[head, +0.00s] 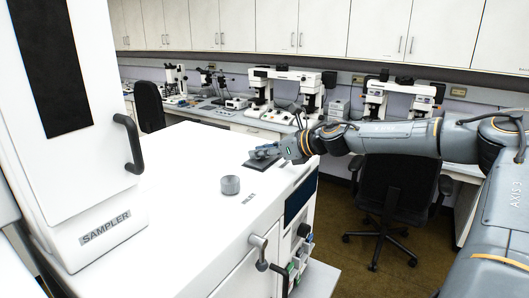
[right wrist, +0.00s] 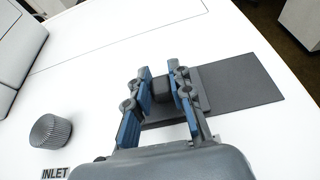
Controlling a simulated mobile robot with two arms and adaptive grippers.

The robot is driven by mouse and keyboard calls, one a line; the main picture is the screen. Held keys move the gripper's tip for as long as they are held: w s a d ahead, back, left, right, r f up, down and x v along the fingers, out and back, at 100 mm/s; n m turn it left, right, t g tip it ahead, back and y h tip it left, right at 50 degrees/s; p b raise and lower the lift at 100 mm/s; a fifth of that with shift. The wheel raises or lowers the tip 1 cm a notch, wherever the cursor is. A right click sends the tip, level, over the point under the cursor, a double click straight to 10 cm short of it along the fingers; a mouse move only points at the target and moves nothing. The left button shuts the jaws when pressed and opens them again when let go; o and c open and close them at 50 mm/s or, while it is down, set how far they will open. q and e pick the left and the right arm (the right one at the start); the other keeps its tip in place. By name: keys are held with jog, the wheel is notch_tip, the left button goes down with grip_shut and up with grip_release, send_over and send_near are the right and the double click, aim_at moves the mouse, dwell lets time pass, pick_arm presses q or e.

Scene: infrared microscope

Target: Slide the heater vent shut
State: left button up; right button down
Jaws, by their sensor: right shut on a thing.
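The heater vent (head: 256,164) is a flat dark grey panel on the white machine top. In the right wrist view, the vent (right wrist: 243,82) has a small upright dark grip (right wrist: 160,87) near its left end. My right gripper (head: 265,151) comes in from the right, low over the vent. In the right wrist view, my right gripper (right wrist: 161,73) has its blue-padded fingers on either side of the grip and is shut on it. The fingers partly hide the vent's left part, so I cannot tell how far it is open. My left gripper is not in view.
A ribbed grey inlet knob (head: 230,185) stands on the machine top (head: 190,160) near the vent. The white sampler cabinet (head: 75,130) rises at the left. A black chair (head: 388,190) stands beyond the machine's right edge. The machine top around the vent is mostly clear.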

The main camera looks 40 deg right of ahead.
jog(key=shift+f, duration=0.2)
jog(key=shift+a, duration=0.1)
jog(key=c, duration=1.4)
grip_release()
jog(key=shift+a, duration=0.1)
jog(key=shift+o, duration=1.2)
jog(key=shift+a+r, duration=0.15)
jog(key=shift+d, duration=0.2)
jog(key=shift+s+d+r, duration=0.15)
jog(key=shift+s+r, duration=0.35)
jog(key=shift+s, duration=0.15)
jog(key=v, duration=0.9)
jog(key=shift+s, duration=0.4)
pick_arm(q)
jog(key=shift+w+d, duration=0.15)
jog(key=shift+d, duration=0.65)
pick_arm(e)
jog(key=shift+s+d+r, duration=0.15)
jog(key=shift+s, duration=0.15)
